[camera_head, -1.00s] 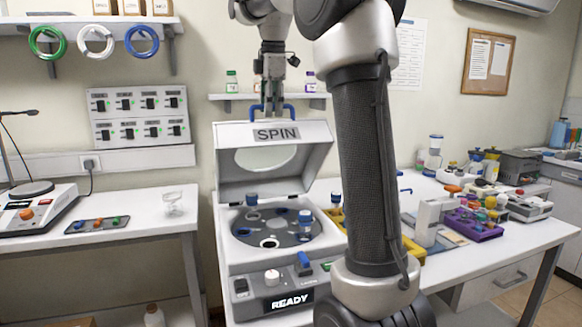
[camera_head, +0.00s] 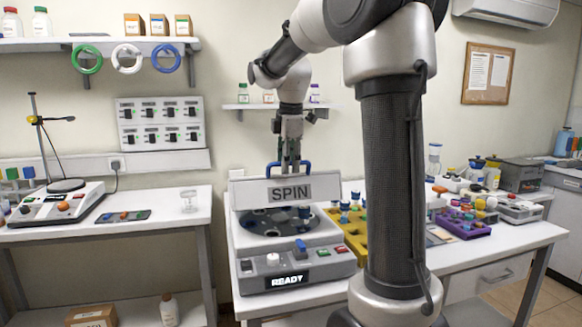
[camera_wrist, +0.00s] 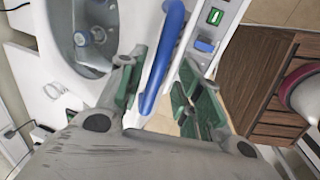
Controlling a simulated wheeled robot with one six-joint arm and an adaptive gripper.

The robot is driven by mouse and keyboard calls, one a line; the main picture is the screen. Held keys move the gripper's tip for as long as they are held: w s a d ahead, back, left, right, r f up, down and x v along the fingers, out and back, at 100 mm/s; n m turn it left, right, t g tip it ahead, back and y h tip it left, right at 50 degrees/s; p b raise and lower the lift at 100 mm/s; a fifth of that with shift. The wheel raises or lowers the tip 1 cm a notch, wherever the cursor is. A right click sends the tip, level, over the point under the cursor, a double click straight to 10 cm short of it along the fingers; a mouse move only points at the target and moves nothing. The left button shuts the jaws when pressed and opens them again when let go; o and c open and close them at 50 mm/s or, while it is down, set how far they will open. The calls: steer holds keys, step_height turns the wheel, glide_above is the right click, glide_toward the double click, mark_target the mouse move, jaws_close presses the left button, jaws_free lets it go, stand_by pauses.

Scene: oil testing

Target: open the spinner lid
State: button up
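The spinner (camera_head: 250,262) stands on the bench with its screen reading READY. Its white lid (camera_head: 245,196), labelled SPIN, is partly raised, with its front face toward me and a gap above the base. The dark rotor (camera_head: 262,238) with blue-capped tubes shows through this gap. The blue lid handle (camera_head: 274,170) is on the lid's top edge. My gripper (camera_head: 290,168) is at the handle from above. In the wrist view, my gripper (camera_wrist: 160,88) is open, its green-padded fingers on either side of the blue handle (camera_wrist: 166,50), with a visible gap on the right.
A yellow rack (camera_head: 352,236) with blue-capped tubes stands right of the spinner, partly hidden by my arm. A purple rack (camera_head: 466,226) is farther right. A wall shelf (camera_head: 245,107) is behind my gripper.

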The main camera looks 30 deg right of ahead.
steer(key=shift+s+f, duration=0.3)
steer(key=shift+f, duration=0.05)
stand_by(0.3)
